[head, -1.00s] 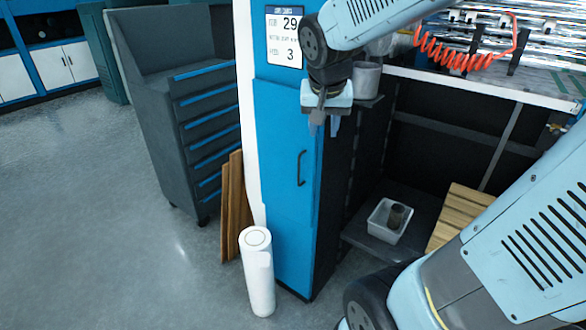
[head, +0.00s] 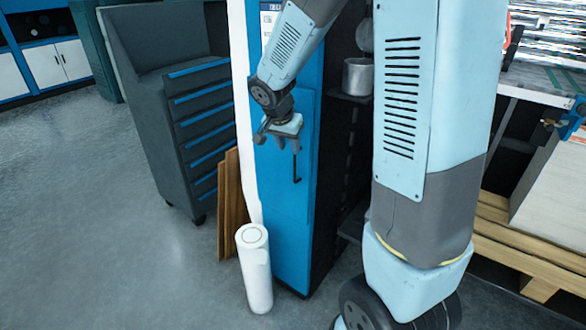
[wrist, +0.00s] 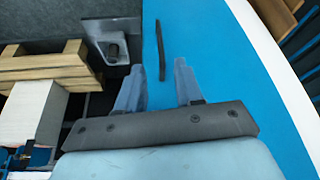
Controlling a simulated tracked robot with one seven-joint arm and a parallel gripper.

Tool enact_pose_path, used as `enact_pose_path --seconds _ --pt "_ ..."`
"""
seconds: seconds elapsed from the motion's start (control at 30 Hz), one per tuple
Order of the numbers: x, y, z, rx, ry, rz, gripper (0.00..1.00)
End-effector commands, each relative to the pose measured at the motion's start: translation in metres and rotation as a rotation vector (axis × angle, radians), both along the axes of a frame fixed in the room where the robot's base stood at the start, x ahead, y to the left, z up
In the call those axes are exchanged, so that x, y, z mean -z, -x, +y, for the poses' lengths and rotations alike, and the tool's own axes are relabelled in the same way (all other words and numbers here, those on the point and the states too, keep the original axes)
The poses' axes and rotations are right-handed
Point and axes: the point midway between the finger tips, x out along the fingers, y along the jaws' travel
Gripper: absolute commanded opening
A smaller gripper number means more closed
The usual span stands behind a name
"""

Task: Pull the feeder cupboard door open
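The feeder cupboard door (head: 285,200) is a tall blue panel on the narrow cupboard in the middle of the head view. It looks shut. Its dark bar handle (head: 297,170) stands upright; its upper part is hidden behind my gripper (head: 288,149). In the wrist view the door (wrist: 225,70) fills the right half, and the handle (wrist: 160,50) lies ahead, in line with the gap between my fingertips (wrist: 154,66). The fingers are apart and empty. I cannot tell whether the handle reaches between them; no contact shows.
A white roll (head: 256,268) stands on the floor in front of the cupboard, left of the door. Brown boards (head: 232,205) and a grey drawer cabinet (head: 165,110) are farther left. A metal pot (head: 358,76) sits on a shelf at the right. Open floor lies left.

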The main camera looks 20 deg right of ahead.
Motion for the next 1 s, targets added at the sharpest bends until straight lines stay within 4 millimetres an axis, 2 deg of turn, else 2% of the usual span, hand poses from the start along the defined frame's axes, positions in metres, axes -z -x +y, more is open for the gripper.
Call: enact_pose_path --seconds 0.2,0.6,0.8,1.0 --pt "0.035 -0.009 -0.01 0.001 0.0 0.006 0.36" --pt "0.089 -0.026 -0.025 0.0 0.0 0.004 0.36" --pt "0.104 -0.031 -0.03 -0.001 0.0 0.002 0.36" --pt "0.109 -0.033 -0.031 0.0 -0.001 0.001 0.36"
